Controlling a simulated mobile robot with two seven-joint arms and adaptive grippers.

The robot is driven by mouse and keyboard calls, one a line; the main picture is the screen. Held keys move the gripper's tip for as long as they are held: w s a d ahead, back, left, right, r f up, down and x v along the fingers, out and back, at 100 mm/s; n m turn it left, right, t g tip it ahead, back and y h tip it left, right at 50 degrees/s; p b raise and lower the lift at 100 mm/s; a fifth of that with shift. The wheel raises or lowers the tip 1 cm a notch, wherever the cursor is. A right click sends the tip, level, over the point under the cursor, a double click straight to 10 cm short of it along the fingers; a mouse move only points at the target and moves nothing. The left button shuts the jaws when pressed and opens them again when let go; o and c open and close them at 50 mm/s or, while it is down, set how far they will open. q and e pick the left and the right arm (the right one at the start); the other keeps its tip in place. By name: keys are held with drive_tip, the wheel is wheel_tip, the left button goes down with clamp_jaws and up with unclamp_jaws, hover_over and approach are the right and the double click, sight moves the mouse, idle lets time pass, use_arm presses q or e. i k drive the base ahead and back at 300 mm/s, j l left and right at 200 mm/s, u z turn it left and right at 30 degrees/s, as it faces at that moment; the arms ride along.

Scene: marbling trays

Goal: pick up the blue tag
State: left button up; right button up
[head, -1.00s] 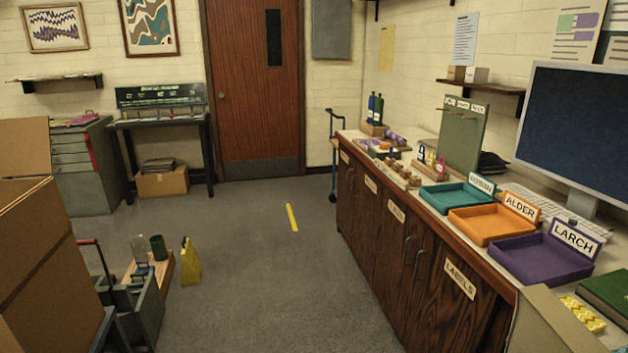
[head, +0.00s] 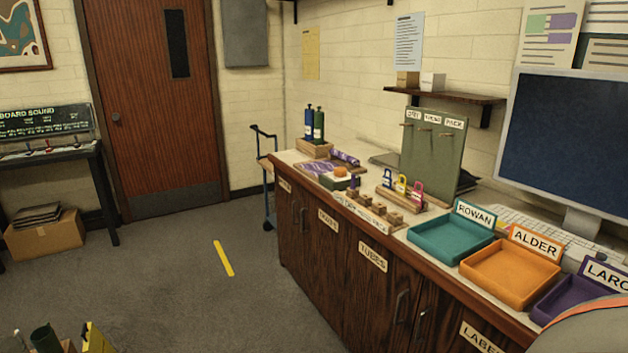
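The blue tag (head: 388,179) stands upright in a small wooden holder (head: 392,199) on the counter, at the left end of a short row. A yellow tag (head: 401,184) and a pink tag (head: 418,194) stand beside it to the right. The tags are small in view. Neither of my grippers is in view. A grey rounded part with an orange band at the lower right looks like part of my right arm.
Wooden blocks (head: 377,208) line the counter's front edge by the tags. A green pegboard (head: 432,150) stands behind them. Teal (head: 424,247), orange (head: 474,271) and purple (head: 541,312) trays are to the right. Floor (head: 170,290) left of the cabinets is mostly clear.

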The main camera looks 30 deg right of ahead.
sight(387, 182)
drive_tip(key=i+z, duration=0.25)
drive_tip(key=i, duration=0.15)
drive_tip(key=i+j+z, duration=0.55)
drive_tip(key=i, duration=0.2)
drive_tip(key=l, duration=0.1)
